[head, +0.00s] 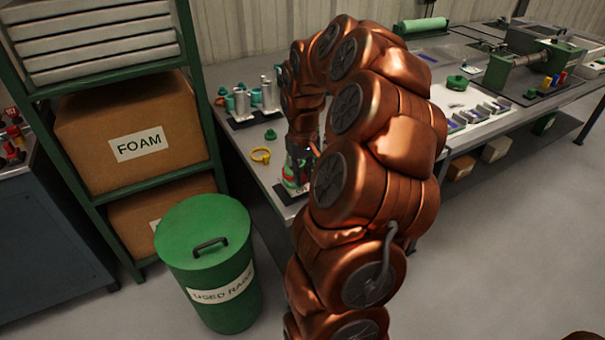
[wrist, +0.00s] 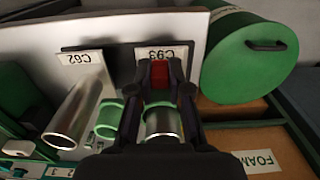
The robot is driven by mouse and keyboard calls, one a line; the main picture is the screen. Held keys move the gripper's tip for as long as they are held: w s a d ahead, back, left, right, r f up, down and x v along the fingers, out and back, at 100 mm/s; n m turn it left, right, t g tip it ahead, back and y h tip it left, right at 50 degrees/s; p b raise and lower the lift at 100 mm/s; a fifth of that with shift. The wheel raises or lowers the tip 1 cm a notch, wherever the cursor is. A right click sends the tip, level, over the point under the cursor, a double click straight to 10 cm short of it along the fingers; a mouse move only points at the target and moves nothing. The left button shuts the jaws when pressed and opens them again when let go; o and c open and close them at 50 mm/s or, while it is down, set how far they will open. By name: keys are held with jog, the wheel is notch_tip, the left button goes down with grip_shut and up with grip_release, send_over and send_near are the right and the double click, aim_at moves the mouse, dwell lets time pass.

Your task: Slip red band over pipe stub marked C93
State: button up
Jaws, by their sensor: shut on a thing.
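My gripper (wrist: 161,82) reaches down at the bench end, its two fingers on either side of the red band (wrist: 160,73), shut on it. A metal pipe stub (wrist: 163,123) stands between the fingers in the wrist view, by the upside-down C93 label (wrist: 161,53). Green shows around this stub, nearer its open end than the red. The red appears close to the stub's label end; whether it fully encircles the stub is hidden by the fingers. In the head view my arm covers most of the gripper (head: 302,160).
A second metal stub (wrist: 75,112) stands by the C62 label (wrist: 80,58), with a green ring (wrist: 107,118) between the stubs. A yellow band (head: 261,155) lies on the bench (head: 258,182). A green bin (head: 208,265) and shelf with a foam box (head: 130,133) stand close by.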

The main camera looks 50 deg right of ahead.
jog(key=shift+f+b, duration=0.35)
jog(key=shift+f, duration=0.15)
dwell(0.3)
jog(key=o, duration=0.9)
jog(key=o, duration=0.4)
jog(key=shift+r, duration=0.15)
jog(key=shift+r+p, duration=1.8)
jog(key=shift+r, duration=3.6)
